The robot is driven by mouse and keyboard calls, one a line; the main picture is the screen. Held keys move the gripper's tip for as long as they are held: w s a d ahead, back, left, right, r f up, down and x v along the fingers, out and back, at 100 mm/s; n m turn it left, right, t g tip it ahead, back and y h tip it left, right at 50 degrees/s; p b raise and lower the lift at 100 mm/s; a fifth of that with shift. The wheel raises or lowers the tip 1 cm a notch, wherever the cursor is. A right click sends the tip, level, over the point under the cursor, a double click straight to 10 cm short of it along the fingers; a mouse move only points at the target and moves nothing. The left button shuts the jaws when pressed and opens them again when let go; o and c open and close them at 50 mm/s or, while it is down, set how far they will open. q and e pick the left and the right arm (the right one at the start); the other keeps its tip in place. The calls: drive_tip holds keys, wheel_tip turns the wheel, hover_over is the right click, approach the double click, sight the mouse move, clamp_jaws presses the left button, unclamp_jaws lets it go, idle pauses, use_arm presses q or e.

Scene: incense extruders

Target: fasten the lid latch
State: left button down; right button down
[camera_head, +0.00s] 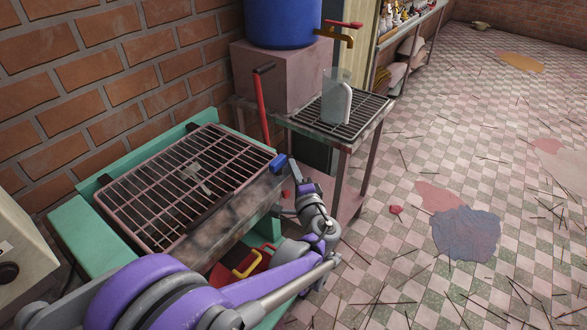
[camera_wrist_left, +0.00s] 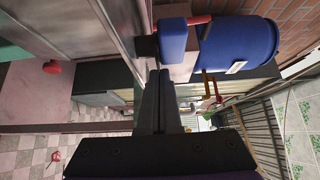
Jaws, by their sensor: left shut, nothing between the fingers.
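The machine's barred lid (camera_head: 185,190) lies down over the teal-framed hopper (camera_head: 70,230). A small blue block (camera_head: 268,146), apparently the latch handle, is at the lid's right corner; it also shows in the left wrist view (camera_wrist_left: 172,42), with a dark piece beside it. My left gripper (camera_head: 283,163) is just to the right of and below the blue block. In the wrist view its dark fingers (camera_wrist_left: 158,78) are together and empty, their tips close to the block. I cannot tell whether they touch it or how the latch is engaged. My right gripper is not seen.
A red lever with a black grip (camera_head: 262,100) rises behind the lid. A metal rack table (camera_head: 345,122) with a clear jug (camera_head: 336,95) stands to the right. A blue barrel (camera_head: 283,22) with a tap is behind. Open tiled floor lies to the right.

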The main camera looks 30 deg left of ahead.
use_arm(q)
drive_tip(key=shift+w, duration=0.1)
drive_tip(key=n+g+y, duration=0.1)
drive_tip(key=n+g, duration=0.1)
drive_tip(key=w+a+n+g+y, duration=0.1)
drive_tip(key=n+g+y, duration=0.1)
drive_tip(key=g, duration=0.1)
drive_tip(key=n+g+y, duration=0.1)
drive_tip(key=n+g, duration=0.1)
drive_tip(key=g, duration=0.1)
drive_tip(key=shift+w+a+p, duration=0.2)
drive_tip(key=shift+w+p, duration=0.15)
drive_tip(key=shift+p, duration=0.05)
drive_tip(key=shift+a+n+g+y, duration=0.2)
drive_tip(key=shift+n+g+y, duration=0.1)
drive_tip(key=shift+g, duration=0.2)
drive_tip(key=shift+a, duration=0.35)
drive_tip(key=shift+w+a+p, duration=0.2)
drive_tip(key=shift+a+p, duration=0.1)
idle(0.8)
